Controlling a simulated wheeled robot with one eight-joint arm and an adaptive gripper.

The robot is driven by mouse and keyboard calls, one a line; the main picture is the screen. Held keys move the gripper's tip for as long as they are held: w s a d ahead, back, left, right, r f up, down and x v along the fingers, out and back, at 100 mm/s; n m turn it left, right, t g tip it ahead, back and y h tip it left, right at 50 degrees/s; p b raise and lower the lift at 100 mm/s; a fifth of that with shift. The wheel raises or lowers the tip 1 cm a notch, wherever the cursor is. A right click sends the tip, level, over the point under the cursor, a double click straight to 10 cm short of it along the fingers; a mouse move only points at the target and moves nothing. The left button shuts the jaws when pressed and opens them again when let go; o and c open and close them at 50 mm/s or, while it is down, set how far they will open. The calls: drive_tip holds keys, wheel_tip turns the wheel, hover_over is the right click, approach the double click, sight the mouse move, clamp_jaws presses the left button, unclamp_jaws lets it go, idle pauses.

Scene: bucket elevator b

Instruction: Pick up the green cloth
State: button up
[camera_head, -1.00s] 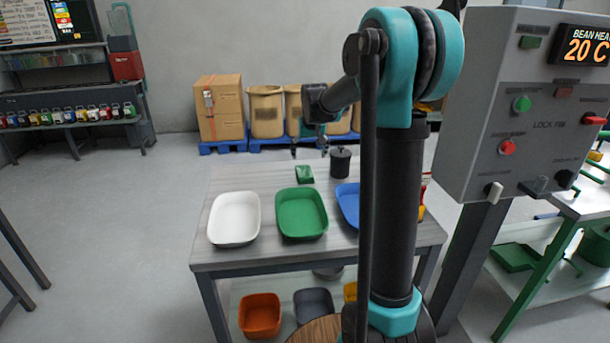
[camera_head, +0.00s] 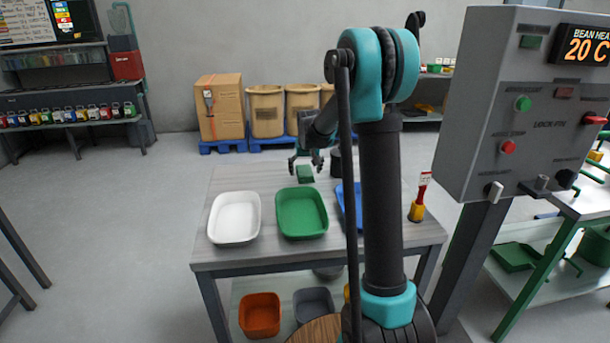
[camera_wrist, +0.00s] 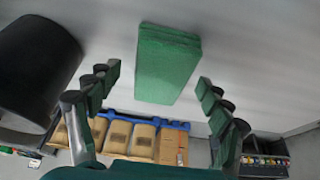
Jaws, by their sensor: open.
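The green cloth (camera_head: 305,174) is a small folded block on the grey table (camera_head: 262,258), behind the green tray. In the wrist view the cloth (camera_wrist: 167,62) shows at the upper middle, between and beyond my fingers. My gripper (camera_head: 306,166) is open and empty, with its fingers pointing down over the cloth. In the wrist view the two fingers of my gripper (camera_wrist: 160,92) are spread wide on either side of the cloth. I cannot tell whether any finger touches it.
A dark cylinder (camera_wrist: 38,68) stands close beside the cloth. A white tray (camera_head: 234,218), a green tray (camera_head: 302,214) and a partly hidden blue tray (camera_head: 341,207) stand in front. A red-handled brush in a yellow holder (camera_head: 417,211) is at right. A control box (camera_head: 520,100) looms right.

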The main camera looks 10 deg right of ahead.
sight(305, 172)
drive_tip(key=c, duration=1.2)
drive_tip(key=shift+r, duration=0.1)
drive_tip(key=shift+c, duration=0.2)
wheel_tip(305, 172, up, 20)
drive_tip(key=o, duration=0.6)
drive_tip(key=c, duration=0.5)
